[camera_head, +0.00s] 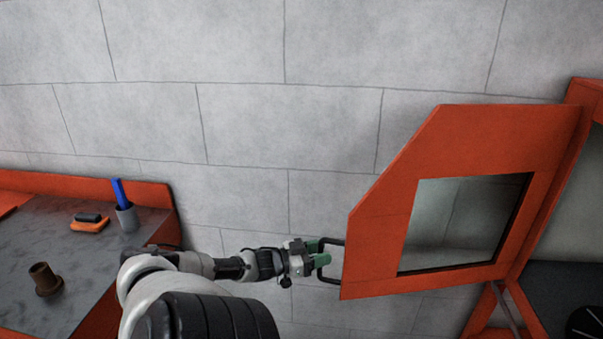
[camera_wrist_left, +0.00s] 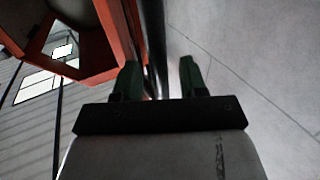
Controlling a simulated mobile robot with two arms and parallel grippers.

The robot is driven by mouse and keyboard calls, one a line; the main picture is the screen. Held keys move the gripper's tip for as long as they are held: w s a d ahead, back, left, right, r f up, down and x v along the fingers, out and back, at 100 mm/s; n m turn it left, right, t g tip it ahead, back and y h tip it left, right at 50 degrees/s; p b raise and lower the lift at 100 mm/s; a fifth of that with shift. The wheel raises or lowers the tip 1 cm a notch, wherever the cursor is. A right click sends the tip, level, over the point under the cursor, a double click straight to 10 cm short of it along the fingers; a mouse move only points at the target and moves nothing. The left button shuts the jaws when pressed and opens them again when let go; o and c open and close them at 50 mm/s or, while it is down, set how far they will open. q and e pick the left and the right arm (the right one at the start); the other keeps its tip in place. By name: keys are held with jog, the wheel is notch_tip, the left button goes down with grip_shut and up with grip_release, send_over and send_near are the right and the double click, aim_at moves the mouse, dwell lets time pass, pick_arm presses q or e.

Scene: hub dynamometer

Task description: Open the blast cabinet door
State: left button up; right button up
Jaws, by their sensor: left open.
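The orange blast cabinet door (camera_head: 470,135) with a dark-framed window (camera_head: 465,220) stands swung open at the right of the head view, hinged at its right edge to the cabinet (camera_head: 588,100). A black bar handle (camera_head: 331,277) sits on the door's left edge. My left gripper (camera_head: 320,253) is at this handle, with its green fingers open. In the left wrist view the handle (camera_wrist_left: 153,45) runs between the two fingertips (camera_wrist_left: 162,75), nearer the left one. Whether a finger touches it I cannot tell. My right gripper is out of view.
A grey block wall (camera_head: 240,120) lies behind.

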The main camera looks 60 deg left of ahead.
pick_arm(q)
jog(key=s+a, duration=0.1)
jog(key=s, duration=0.7)
jog(key=shift+s, duration=0.4)
jog(key=s+d+f+n+g+y, duration=0.1)
jog(key=s+d+f+g+y, duration=0.2)
jog(key=f, duration=0.6)
jog(key=s+d+f+n+g, duration=0.1)
jog(key=s+d+f+g, duration=0.1)
jog(key=s+f, duration=0.5)
jog(key=s+d+f+n+g+y, duration=0.1)
jog(key=s+d+f+g+y, duration=0.15)
jog(key=f, duration=0.95)
jog(key=s+d+f+m+g+h, duration=0.1)
jog(key=s+d+f+g, duration=0.2)
jog(key=d, duration=0.6)
jog(key=s+d+f+m+g+h, duration=0.1)
jog(key=s+d+f+g, duration=0.1)
jog(key=d+f, duration=0.5)
jog(key=s+d+f+m+g+h, duration=0.1)
jog(key=d+f, duration=0.5)
jog(key=d, duration=0.7)
jog(key=s+m+g, duration=0.1)
jog(key=s+g, duration=0.1)
jog(key=g, duration=0.1)
jog(key=shift+s+d, duration=0.25)
jog(key=shift+s, duration=0.1)
